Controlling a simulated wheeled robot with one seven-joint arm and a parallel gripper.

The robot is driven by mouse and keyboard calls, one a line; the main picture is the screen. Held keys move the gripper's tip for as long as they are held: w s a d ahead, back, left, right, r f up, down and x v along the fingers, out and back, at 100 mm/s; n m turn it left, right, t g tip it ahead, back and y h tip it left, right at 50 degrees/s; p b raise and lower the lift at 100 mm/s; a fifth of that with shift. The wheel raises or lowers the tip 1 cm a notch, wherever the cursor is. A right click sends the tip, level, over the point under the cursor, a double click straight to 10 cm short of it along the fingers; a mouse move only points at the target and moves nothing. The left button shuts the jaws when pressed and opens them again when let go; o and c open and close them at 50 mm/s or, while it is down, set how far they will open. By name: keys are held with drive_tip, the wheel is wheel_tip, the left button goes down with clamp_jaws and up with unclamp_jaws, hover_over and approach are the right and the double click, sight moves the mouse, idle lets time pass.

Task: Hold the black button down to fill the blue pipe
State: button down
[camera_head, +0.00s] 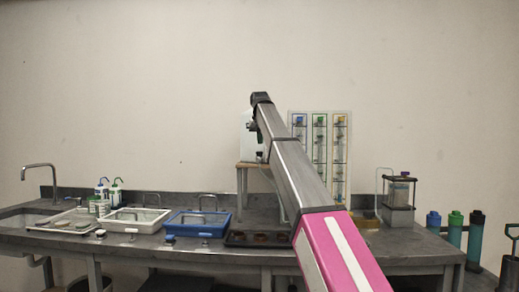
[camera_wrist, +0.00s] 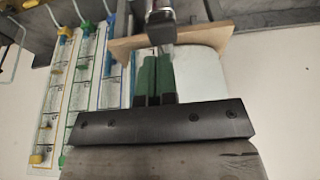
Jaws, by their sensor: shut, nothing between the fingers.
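My gripper (camera_head: 254,136) points down in front of a pale tank (camera_head: 246,140) on a wooden stand (camera_head: 247,165). In the wrist view its two green fingers (camera_wrist: 157,57) are together, with nothing between them. Just past the fingertips is a dark, grey-topped part (camera_wrist: 162,22). I cannot tell if this is the black button or if the fingers touch it. The wall panel (camera_head: 309,116) has blue, green and yellow columns. The blue pipe (camera_head: 299,150) is the leftmost column in the head view, partly hidden by my arm; its fill level is too small to read.
The bench holds a white tray (camera_head: 112,220), a blue tray (camera_head: 172,224) and a dark tray (camera_head: 237,241). A clear apparatus (camera_head: 399,191) stands at right. Several coloured cylinders (camera_head: 475,238) stand beyond the bench's right end. A curved tap (camera_head: 53,183) is at left.

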drive_tip(key=v, duration=1)
drive_tip(key=shift+f, duration=0.1)
idle(0.6)
